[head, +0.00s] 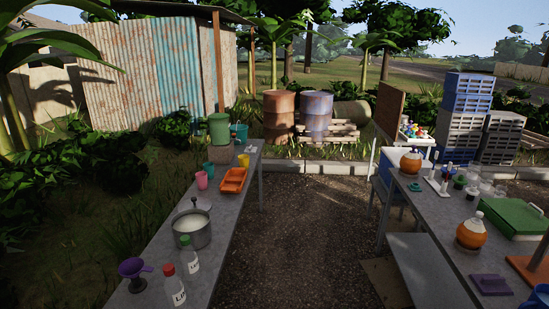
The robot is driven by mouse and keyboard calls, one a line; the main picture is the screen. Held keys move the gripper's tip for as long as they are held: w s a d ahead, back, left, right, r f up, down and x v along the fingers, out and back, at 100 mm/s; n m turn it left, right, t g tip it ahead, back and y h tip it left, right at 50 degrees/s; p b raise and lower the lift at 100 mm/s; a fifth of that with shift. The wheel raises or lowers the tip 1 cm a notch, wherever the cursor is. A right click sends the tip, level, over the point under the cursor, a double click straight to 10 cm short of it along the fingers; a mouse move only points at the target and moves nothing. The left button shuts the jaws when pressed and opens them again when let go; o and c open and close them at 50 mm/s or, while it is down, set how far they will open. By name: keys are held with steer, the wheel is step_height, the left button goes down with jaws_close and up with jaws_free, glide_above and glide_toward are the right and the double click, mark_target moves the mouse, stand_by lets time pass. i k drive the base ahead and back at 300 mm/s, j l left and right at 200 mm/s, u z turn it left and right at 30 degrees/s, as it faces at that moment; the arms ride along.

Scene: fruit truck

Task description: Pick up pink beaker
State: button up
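The pink beaker (202,180) stands upright on the long grey table (225,212) at the left. It is near the table's left edge, left of an orange tray (233,180). A teal beaker (209,168) stands just behind it. My gripper is not in view, so its state and its distance from the beaker do not show.
A pot (192,229) of white liquid, two bottles (190,262) and a purple funnel (135,270) stand nearer on the left table. A yellow cup (244,160) stands farther back. A cluttered table (425,222) and bench (430,272) are right; the gravel between (315,225) is clear.

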mark_target(202, 181)
steer(key=i+u, duration=0.1)
steer(key=i, duration=0.95)
steer(key=i+l+u, duration=0.1)
steer(key=i, duration=0.95)
steer(key=i+l+u, duration=0.1)
steer(key=i+u, duration=0.3)
steer(key=i+l+u, duration=0.25)
steer(key=i+u, duration=0.2)
steer(key=i+l+u, duration=0.4)
steer(key=i, duration=0.15)
steer(key=i+l+u, duration=0.4)
steer(key=k+l, duration=0.05)
steer(key=l, duration=0.05)
